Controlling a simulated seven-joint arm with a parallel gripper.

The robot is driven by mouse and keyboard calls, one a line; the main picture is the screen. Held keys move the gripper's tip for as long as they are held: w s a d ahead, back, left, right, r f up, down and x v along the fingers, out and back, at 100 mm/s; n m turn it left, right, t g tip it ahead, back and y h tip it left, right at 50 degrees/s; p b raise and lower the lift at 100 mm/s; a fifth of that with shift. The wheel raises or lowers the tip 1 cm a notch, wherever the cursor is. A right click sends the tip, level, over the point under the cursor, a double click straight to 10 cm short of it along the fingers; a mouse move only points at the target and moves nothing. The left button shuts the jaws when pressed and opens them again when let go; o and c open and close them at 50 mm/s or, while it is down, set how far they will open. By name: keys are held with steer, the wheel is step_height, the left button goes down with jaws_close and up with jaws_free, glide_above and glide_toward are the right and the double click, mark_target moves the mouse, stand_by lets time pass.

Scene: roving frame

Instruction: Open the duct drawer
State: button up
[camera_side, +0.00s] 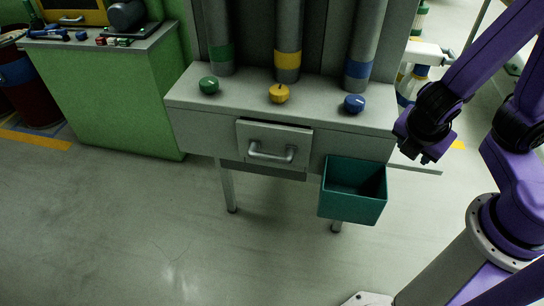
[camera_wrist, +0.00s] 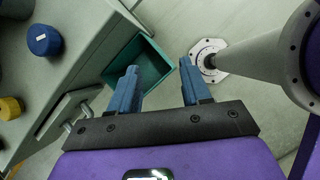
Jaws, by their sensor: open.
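The duct drawer (camera_side: 274,137) is a light grey panel in the front of the grey table, with a metal bar handle (camera_side: 271,154). The drawer front looks flush or nearly flush with the table; I cannot tell exactly. In the wrist view the handle (camera_wrist: 78,118) shows at the left, partly hidden behind my gripper. My gripper (camera_wrist: 158,82) is open with blue fingers and nothing between them. In the side view my gripper (camera_side: 425,158) is at the right end of the table, well to the right of the handle and apart from it.
A green open bin (camera_side: 352,208) hangs at the table's front right, between my gripper and the drawer. Green (camera_side: 209,85), yellow (camera_side: 279,94) and blue (camera_side: 354,104) knobs stand on the table before three ducts. A green cabinet (camera_side: 110,95) stands left. The floor in front is clear.

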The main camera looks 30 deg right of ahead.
steer(key=w+a+f+n+t+h, duration=0.35)
steer(key=w+n+t, duration=0.2)
steer(key=n, duration=0.35)
steer(key=n+t+y, duration=0.9)
steer(key=n, duration=1.5)
glide_toward(275, 161)
steer(key=w, duration=0.3)
steer(key=w+f, duration=0.1)
steer(key=w, duration=0.7)
steer(key=shift+w+f, duration=0.2)
steer(key=shift+w, duration=0.05)
jaws_close()
